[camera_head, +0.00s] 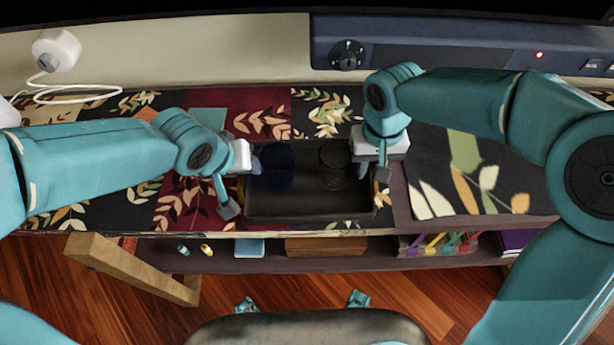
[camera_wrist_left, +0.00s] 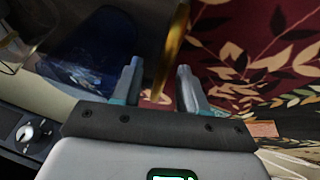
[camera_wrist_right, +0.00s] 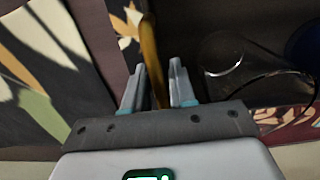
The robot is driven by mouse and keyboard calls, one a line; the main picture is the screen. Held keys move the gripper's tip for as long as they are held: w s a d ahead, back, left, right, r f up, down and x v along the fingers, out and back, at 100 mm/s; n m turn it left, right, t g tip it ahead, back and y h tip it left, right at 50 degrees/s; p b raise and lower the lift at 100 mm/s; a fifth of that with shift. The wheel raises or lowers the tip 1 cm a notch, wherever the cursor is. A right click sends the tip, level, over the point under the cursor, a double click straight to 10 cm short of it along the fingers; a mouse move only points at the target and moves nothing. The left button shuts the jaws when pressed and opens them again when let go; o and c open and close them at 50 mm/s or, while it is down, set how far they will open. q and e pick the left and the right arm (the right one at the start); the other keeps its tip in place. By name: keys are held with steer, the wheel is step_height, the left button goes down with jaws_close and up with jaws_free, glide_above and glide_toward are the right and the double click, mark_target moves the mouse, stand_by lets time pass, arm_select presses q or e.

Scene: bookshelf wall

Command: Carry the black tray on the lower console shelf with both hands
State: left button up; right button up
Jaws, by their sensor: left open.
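The black tray (camera_head: 300,209) rests on the patterned surface in front of me, with a brass-coloured handle at each end. A dark blue glass (camera_head: 279,180) and a clear glass (camera_head: 333,165) stand in it. My left gripper (camera_head: 243,186) is at the tray's left end. In the left wrist view its open fingers (camera_wrist_left: 157,85) stand either side of the handle (camera_wrist_left: 172,45), with a gap. My right gripper (camera_head: 374,175) is at the right end.
A lower shelf (camera_head: 220,262) holds small bottles, a blue item, a wooden box (camera_head: 326,246) and a rack of coloured items (camera_head: 440,243). A wooden stool or frame (camera_head: 135,265) stands at front left. A white corded device (camera_head: 56,50) sits at back left. A blue panel (camera_head: 440,52) is behind.

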arm_select(q)
steer(key=shift+f, duration=0.2)
arm_select(e)
steer(key=shift+f, duration=0.2)
arm_select(q)
steer(key=c, duration=0.4)
arm_select(e)
steer(key=c, duration=0.4)
arm_select(q)
jaws_close()
arm_select(e)
jaws_close()
arm_select(q)
steer(key=shift+w+r, duration=0.15)
steer(key=shift+r, duration=0.05)
arm_select(e)
steer(key=shift+r, duration=0.2)
